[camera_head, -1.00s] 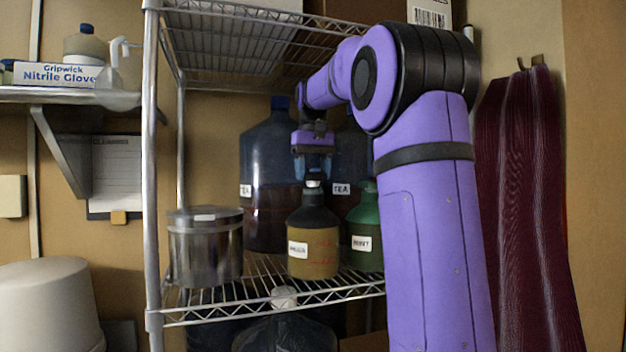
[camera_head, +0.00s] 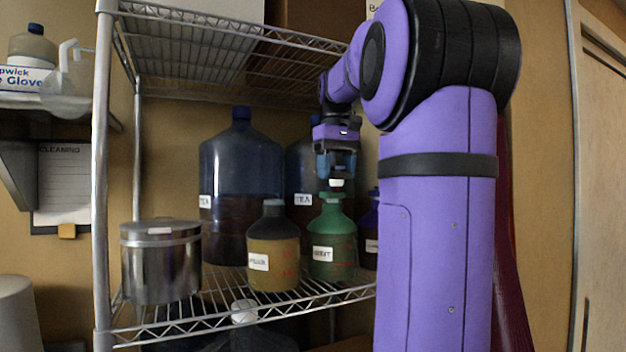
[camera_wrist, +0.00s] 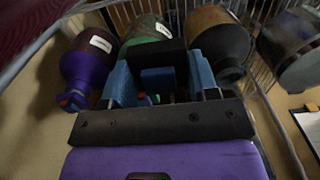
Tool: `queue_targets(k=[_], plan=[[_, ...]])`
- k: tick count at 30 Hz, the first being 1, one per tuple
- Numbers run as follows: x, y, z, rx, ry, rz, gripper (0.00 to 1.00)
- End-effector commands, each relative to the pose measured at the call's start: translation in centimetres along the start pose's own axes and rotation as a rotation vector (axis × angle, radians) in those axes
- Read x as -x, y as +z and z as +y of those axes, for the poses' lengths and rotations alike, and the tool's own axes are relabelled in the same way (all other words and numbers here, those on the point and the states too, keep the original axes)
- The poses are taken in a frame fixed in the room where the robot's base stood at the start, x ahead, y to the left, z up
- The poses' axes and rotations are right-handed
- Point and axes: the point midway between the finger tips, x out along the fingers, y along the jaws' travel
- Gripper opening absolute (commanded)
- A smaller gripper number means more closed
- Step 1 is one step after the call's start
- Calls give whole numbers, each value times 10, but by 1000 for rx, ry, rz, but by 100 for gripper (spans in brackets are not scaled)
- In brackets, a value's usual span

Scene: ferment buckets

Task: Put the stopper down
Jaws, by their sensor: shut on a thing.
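My gripper (camera_head: 336,168) is shut on a small white stopper (camera_head: 337,183), which shows below the blue fingertips. In the head view the stopper is just above the neck of the green bottle (camera_head: 333,243); I cannot tell whether they touch or how they line up in depth. The amber bottle (camera_head: 272,254) with a dark shoulder stands to its left, the purple bottle (camera_head: 370,236) partly hidden to its right. In the wrist view my blue fingers (camera_wrist: 157,88) point toward the green bottle (camera_wrist: 143,28); the stopper is mostly hidden there.
A steel pot (camera_head: 160,265) stands at the left of the wire shelf (camera_head: 215,312). Two large dark tea jugs (camera_head: 240,170) stand behind the bottles. An upper wire shelf (camera_head: 230,45) hangs above, and a metal post (camera_head: 101,180) is at the left.

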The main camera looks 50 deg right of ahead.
Motion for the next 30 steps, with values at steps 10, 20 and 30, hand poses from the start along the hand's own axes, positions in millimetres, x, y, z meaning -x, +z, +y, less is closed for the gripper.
queue_targets(k=[10,20,30], plan=[[-54,18,-72,14,-14,-2,31],[-144,73,-171,11,-10,-3,31],[-187,106,-204,3,0,0,31]])
